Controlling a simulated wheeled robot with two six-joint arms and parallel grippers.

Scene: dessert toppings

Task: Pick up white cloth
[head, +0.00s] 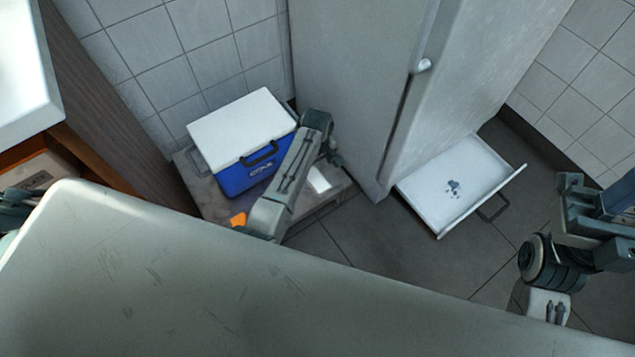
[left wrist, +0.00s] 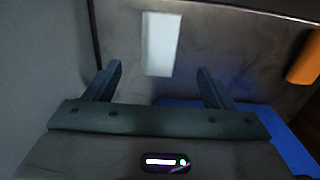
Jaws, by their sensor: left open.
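A small white folded cloth (head: 318,180) lies on the right part of a low grey platform, in front of the blue cooler's right side. In the left wrist view the white cloth (left wrist: 160,43) is an upright pale rectangle ahead of my fingers, between their lines. My left gripper (head: 335,156) is above and close to the cloth. In the left wrist view its two fingers (left wrist: 158,84) are spread with nothing between them. My right arm shows at the right edge of the head view; its jaws cannot be made out.
A blue cooler (head: 247,172) with a white lid stands on the platform (head: 208,198). An orange item (head: 238,219) lies at the front. A tall grey cabinet (head: 345,80) is right of it, with an open drawer (head: 425,207) low down. A large pale surface (head: 150,270) fills the foreground.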

